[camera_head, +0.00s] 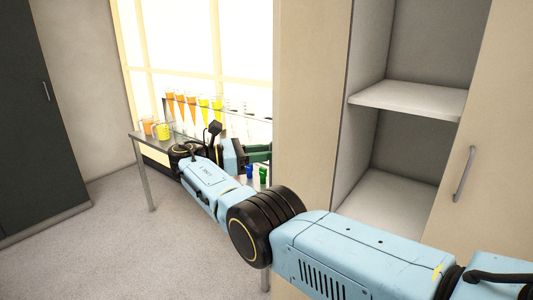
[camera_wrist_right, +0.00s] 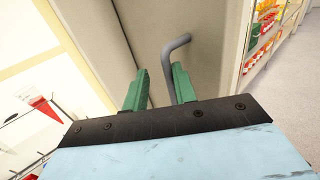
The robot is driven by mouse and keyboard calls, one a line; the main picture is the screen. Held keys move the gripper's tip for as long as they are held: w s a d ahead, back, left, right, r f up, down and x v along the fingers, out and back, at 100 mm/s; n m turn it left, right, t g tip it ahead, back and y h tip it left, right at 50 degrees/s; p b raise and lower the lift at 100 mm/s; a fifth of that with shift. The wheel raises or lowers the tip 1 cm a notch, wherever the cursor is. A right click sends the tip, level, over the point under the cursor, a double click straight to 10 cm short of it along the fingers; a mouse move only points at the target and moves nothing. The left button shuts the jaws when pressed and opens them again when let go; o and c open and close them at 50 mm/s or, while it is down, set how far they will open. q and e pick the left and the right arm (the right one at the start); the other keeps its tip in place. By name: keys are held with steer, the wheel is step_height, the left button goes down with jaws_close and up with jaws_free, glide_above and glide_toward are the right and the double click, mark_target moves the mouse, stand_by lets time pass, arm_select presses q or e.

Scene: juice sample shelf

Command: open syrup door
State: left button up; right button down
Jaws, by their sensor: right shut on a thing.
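In the right wrist view, a grey bar handle (camera_wrist_right: 178,45) stands out from a pale beige panel (camera_wrist_right: 152,22). My right gripper (camera_wrist_right: 157,78) has its green fingers on either side of the lower handle and is shut on it. In the head view, my right arm reaches across to the left, and the gripper (camera_head: 258,152) is at the left edge of a tall beige panel (camera_head: 312,90); the handle it holds is hidden there. A second beige door (camera_head: 500,130) with its own grey handle (camera_head: 464,172) is at the right. My left gripper is not in view.
An open compartment with a white shelf (camera_head: 410,98) lies between the beige panels. A table (camera_head: 137,135) by the window holds orange and yellow drinks (camera_head: 192,104). A dark cabinet (camera_head: 40,110) stands at the left. The floor (camera_head: 90,250) at the lower left is clear.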

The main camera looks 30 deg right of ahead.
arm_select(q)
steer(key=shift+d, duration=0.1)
arm_select(e)
steer(key=shift+w+r+t, duration=0.45)
steer(key=shift+r+t, duration=0.05)
steer(key=shift+r, duration=0.05)
steer(key=c, duration=1.5)
jaws_free()
steer(key=shift+w, duration=0.2)
steer(key=shift+c, duration=0.2)
steer(key=shift+o, duration=0.4)
steer(key=shift+w+f, duration=0.25)
steer(key=shift+s, duration=0.15)
steer(key=shift+c, duration=0.4)
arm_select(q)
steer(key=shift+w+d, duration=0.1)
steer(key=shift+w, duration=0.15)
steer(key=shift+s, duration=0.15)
arm_select(e)
steer(key=shift+f, duration=0.1)
